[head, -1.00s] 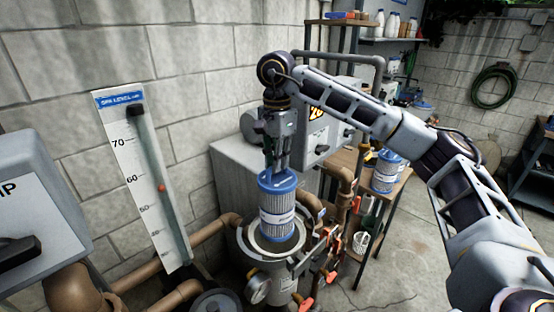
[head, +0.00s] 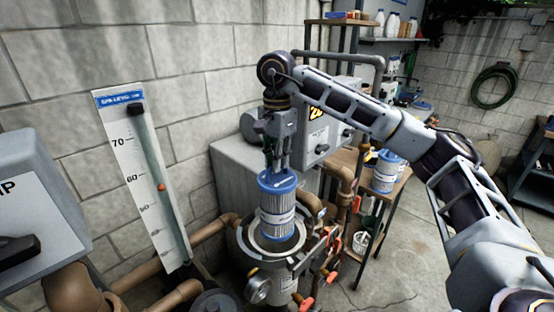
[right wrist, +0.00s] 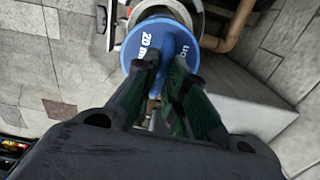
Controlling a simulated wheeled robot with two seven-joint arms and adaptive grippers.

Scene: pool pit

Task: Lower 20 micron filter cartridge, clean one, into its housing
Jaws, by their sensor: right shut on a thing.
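The filter cartridge (head: 277,210) is a pleated white cylinder with blue end caps and a label band. It stands upright in the head view, over the round open mouth of the grey metal housing (head: 243,245); its lower end shows within the ring, and I cannot tell how deep it is. My right gripper (head: 277,166) is shut on the top of the cartridge from above. In the right wrist view the blue top cap (right wrist: 165,45) reads "20" and sits right beyond the fingers (right wrist: 160,75). My left gripper is not in view.
A pressure gauge (head: 258,290) and red-handled valves (head: 306,304) surround the housing. Brown pipes (head: 208,232) run beside it. A level board (head: 140,170) leans at the wall on the left. Another blue-capped cartridge (head: 386,172) stands on a wooden shelf to the right.

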